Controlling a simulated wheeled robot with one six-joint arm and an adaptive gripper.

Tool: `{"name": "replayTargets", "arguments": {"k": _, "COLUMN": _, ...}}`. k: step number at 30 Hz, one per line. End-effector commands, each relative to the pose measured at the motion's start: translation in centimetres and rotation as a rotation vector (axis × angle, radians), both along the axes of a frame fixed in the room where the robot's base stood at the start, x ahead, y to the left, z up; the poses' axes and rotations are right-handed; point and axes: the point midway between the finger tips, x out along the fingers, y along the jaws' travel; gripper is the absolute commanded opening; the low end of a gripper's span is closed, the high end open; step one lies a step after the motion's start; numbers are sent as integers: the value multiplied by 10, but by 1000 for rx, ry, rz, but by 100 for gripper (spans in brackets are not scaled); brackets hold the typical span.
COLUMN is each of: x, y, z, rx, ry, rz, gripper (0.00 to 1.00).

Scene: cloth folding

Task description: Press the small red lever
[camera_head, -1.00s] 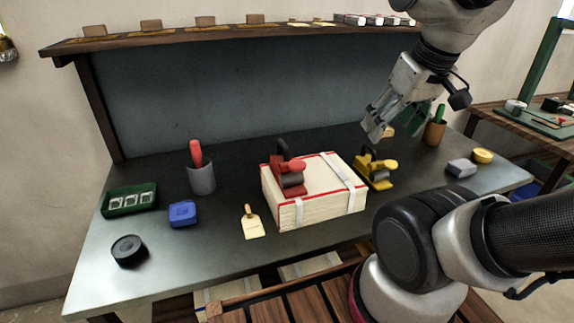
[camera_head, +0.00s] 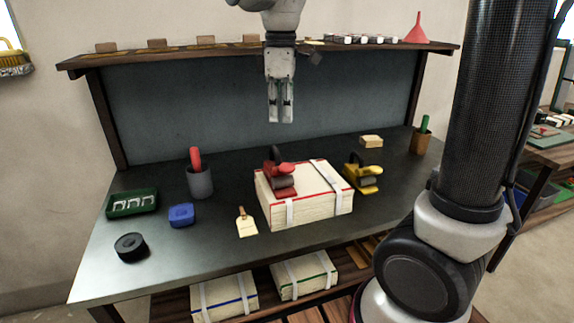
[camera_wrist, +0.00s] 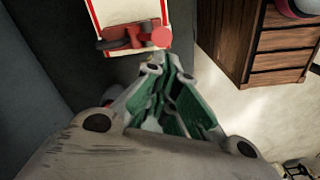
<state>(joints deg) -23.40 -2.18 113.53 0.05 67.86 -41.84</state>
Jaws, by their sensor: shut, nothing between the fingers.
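A small red lever tool (camera_head: 280,184) with a dark grey roller and black handle sits on top of a cream strapped block with red edges (camera_head: 318,178). In the wrist view the red tool (camera_wrist: 135,36) shows just beyond my fingertips, its round red end (camera_wrist: 161,38) nearest them. My gripper (camera_head: 280,118) points down, shut and empty, above the tool and apart from it in the head view. My fingers also show in the wrist view (camera_wrist: 163,66). A similar yellow tool (camera_head: 362,180) stands right of the block.
The grey table (camera_head: 200,245) also holds a cup with a red handle (camera_head: 200,182), a blue box (camera_head: 181,215), a green tray (camera_head: 132,202), a black roll (camera_head: 130,246) and a tag (camera_head: 246,224). A shelf (camera_head: 220,54) runs behind.

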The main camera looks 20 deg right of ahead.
Motion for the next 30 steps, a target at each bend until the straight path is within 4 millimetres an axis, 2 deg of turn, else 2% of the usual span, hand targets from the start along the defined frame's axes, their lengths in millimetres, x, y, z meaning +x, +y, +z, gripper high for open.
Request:
{"name": "replayTargets", "arguments": {"k": 1, "x": 8, "y": 2, "z": 9, "rx": 0, "ry": -4, "rz": 86, "gripper": 0}}
{"name": "replayTargets", "arguments": {"k": 3, "x": 11, "y": 3, "z": 21, "rx": 0, "ry": -11, "rz": 207, "gripper": 0}}
{"name": "replayTargets", "arguments": {"k": 9, "x": 5, "y": 1, "z": 24, "rx": -9, "ry": 13, "rz": 405, "gripper": 0}}
{"name": "replayTargets", "arguments": {"k": 20, "x": 5, "y": 0, "z": 24, "rx": -8, "ry": 12, "rz": 435, "gripper": 0}}
{"name": "replayTargets", "arguments": {"k": 26, "x": 5, "y": 0, "z": 12, "rx": -8, "ry": 15, "rz": 433, "gripper": 0}}
{"name": "replayTargets", "arguments": {"k": 30, "x": 4, "y": 0, "z": -12, "rx": -9, "ry": 16, "rz": 433, "gripper": 0}}
